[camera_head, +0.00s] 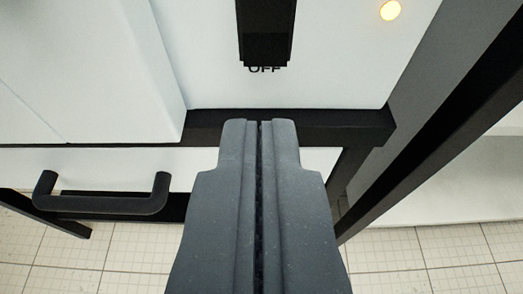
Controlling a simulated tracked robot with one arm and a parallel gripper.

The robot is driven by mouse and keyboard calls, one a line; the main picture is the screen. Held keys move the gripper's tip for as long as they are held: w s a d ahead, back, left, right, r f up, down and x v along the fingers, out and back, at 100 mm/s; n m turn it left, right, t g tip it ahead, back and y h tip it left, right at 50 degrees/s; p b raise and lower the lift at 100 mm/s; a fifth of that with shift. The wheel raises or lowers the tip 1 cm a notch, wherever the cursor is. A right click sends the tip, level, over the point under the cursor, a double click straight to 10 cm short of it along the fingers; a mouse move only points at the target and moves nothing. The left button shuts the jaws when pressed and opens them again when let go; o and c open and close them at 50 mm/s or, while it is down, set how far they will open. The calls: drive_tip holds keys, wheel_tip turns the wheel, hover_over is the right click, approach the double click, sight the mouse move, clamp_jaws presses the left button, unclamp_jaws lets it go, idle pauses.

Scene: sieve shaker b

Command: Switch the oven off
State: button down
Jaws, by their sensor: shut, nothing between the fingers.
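The oven's white front panel (330,75) fills the upper middle of the view. A black switch (265,30) is on it, cut off by the top edge, with the dark word OFF partly covered at its lower end. A round lamp (390,10) glows yellow to the right of the switch. My gripper (260,122) is shut and empty, its fingertips below the switch and the OFF label in the picture. I cannot tell how far the fingertips are from the panel.
A black frame bar (345,126) runs beneath the panel. A black handle (100,200) sits on a white drawer-like front at lower left. A dark slanted post (440,125) stands on the right. Tiled floor (395,260) shows below.

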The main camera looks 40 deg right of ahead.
sight(260, 51)
drive_tip(key=b+x, duration=0.1)
drive_tip(key=x, duration=0.8)
drive_tip(key=shift+w+d+f+b, duration=0.15)
drive_tip(key=shift+b, duration=0.25)
drive_tip(key=shift+w+d+f, duration=0.1)
drive_tip(key=shift+r, duration=0.2)
drive_tip(key=shift+r+p, duration=0.6)
drive_tip(key=shift+r, duration=0.1)
drive_tip(key=p+v, duration=0.2)
drive_tip(key=v, duration=1.2)
drive_tip(key=shift+p, duration=0.35)
